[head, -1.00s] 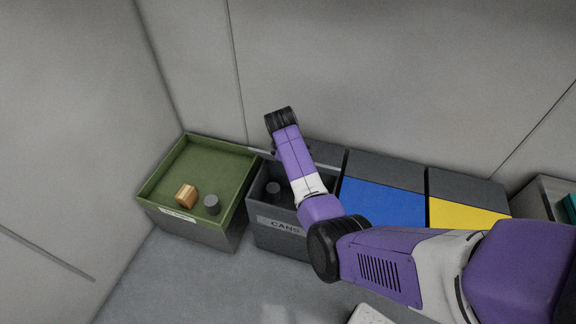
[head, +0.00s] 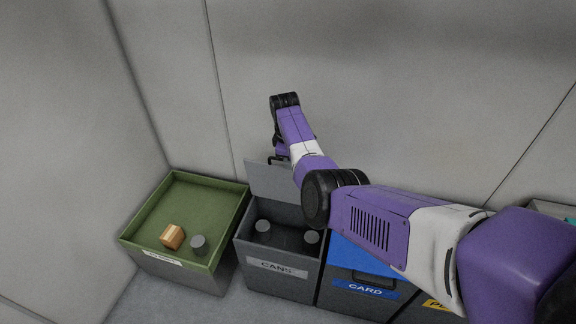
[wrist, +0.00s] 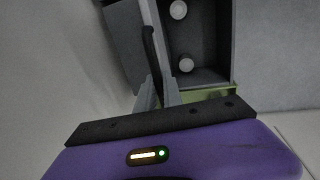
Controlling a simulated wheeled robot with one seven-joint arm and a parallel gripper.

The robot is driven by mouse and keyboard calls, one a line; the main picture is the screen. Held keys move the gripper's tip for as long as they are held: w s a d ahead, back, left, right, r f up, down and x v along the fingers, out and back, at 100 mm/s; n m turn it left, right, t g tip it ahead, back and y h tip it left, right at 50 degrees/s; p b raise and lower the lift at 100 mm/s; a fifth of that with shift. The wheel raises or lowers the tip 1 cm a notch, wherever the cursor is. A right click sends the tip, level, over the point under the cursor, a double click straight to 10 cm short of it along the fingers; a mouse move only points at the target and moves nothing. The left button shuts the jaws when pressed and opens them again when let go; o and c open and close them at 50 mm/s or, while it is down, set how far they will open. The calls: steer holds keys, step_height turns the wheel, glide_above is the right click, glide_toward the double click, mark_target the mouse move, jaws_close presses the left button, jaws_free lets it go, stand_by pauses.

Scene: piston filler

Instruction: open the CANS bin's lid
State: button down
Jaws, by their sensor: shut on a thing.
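The CANS bin (head: 277,268) is dark grey with a pale label on its front. Its grey lid (head: 266,181) stands raised at the back, and the bin's mouth is open. Two grey cans (head: 263,226) (head: 312,237) show inside, and round can tops show in the wrist view (wrist: 186,65). My gripper (head: 281,153) is at the top edge of the raised lid, partly hidden by my arm. In the wrist view, my gripper's fingers (wrist: 157,94) are closed around the lid's black handle (wrist: 149,52).
A green-lined open bin (head: 205,205) on the left holds a wooden-looking block (head: 172,237) and a grey can (head: 198,244). The blue-lidded CARD bin (head: 362,262) stands to the right, under my forearm. A grey wall rises close behind the bins.

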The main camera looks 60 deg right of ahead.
stand_by(0.3)
steer(key=c, duration=1.5)
jaws_free()
steer(key=shift+r, duration=0.1)
step_height(320, 180, up, 8)
steer(key=a, duration=0.1)
steer(key=shift+s+f+p, duration=0.2)
steer(key=shift+f+p, duration=0.05)
steer(key=shift+p, duration=0.15)
